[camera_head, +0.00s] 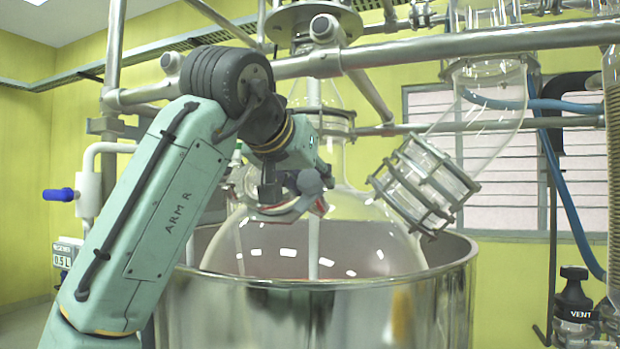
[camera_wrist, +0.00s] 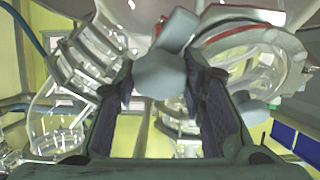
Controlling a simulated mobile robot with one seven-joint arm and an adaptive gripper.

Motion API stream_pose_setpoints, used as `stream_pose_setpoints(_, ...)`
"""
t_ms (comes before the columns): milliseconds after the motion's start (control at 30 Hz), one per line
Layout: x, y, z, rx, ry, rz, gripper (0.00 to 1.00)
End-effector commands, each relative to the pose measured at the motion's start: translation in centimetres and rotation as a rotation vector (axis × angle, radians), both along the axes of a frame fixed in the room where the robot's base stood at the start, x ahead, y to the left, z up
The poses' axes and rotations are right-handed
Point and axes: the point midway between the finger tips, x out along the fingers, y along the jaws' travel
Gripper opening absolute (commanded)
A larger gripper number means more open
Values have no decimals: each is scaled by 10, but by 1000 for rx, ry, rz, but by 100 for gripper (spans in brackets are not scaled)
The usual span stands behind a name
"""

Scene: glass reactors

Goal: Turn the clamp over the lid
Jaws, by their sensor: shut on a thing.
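The clamp is a grey rounded lever, seen in the wrist view (camera_wrist: 160,72) between my two dark finger pads. In the head view its grey end (camera_head: 310,182) shows at the front of the glass vessel's side opening. My gripper (camera_wrist: 163,98) is shut on the clamp, and its pads are at either side of it. In the head view my gripper (camera_head: 272,188) is partly hidden by my own wrist. The lid (camera_wrist: 250,45) is round and clear with a red ring at its rim, beside the clamp. A second grey clamp part (camera_wrist: 250,108) sits at the lid's edge.
The round glass vessel (camera_head: 340,235) stands in a steel pot (camera_head: 330,312). A flanged glass side pipe (camera_head: 425,185) rises to the right. A steel rail (camera_head: 440,48) crosses above my wrist. A blue hose (camera_head: 565,190) hangs at the right.

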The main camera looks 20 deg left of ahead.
Motion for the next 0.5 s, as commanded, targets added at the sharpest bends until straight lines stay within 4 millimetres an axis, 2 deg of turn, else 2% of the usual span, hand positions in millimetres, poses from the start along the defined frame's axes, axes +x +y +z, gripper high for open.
stream_pose_setpoints(267, 0, 0, 1, 83, -5, -76, 9)
stream_pose_setpoints(500, 1, -1, 1, 238, -10, -207, 9)
